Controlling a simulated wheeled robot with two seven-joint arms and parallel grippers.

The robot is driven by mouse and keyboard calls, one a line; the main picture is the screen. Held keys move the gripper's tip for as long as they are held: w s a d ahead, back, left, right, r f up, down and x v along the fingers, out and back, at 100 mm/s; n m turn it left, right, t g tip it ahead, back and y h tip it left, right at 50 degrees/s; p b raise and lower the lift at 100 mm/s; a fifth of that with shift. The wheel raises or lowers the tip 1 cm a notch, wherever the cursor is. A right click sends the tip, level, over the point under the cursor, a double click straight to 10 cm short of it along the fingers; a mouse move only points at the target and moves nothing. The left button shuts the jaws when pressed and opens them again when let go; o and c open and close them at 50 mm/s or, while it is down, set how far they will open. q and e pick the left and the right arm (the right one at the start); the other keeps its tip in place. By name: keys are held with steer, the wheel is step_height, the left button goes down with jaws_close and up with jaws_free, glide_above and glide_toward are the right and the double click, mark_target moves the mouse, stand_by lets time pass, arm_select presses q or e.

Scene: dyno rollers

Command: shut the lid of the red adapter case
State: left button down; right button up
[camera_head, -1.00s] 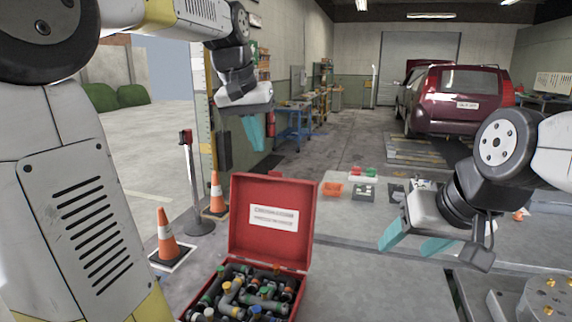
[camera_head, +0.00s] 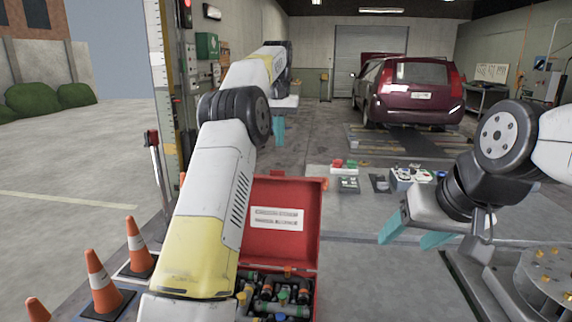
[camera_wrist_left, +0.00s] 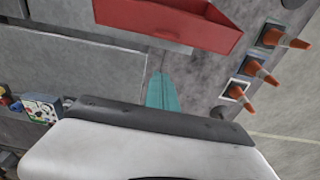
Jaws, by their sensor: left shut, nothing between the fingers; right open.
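The red adapter case (camera_head: 313,295) stands on the grey surface at the bottom middle of the head view, filled with several dark fittings with coloured caps. Its lid (camera_head: 279,240) stands upright and open, with a white label facing me. My left arm hides the left part of the case and lid. My left gripper (camera_head: 278,131) is shut and empty, beyond and above the lid. In the left wrist view the shut fingers (camera_wrist_left: 160,90) point toward the red lid (camera_wrist_left: 165,22), apart from it. My right gripper (camera_head: 415,234) is open and empty, right of the case.
Several orange cones (camera_head: 103,284) stand at the left. Small trays and boxes (camera_head: 409,177) lie on the floor plate beyond the case. A metal fixture with brass studs (camera_head: 548,280) is at the lower right. A maroon car (camera_head: 410,92) is at the back.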

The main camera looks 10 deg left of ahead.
arm_select(q)
steer(key=s+f, duration=0.3)
steer(key=f, duration=0.4)
steer(key=shift+f, duration=0.4)
steer(key=shift+s, duration=0.15)
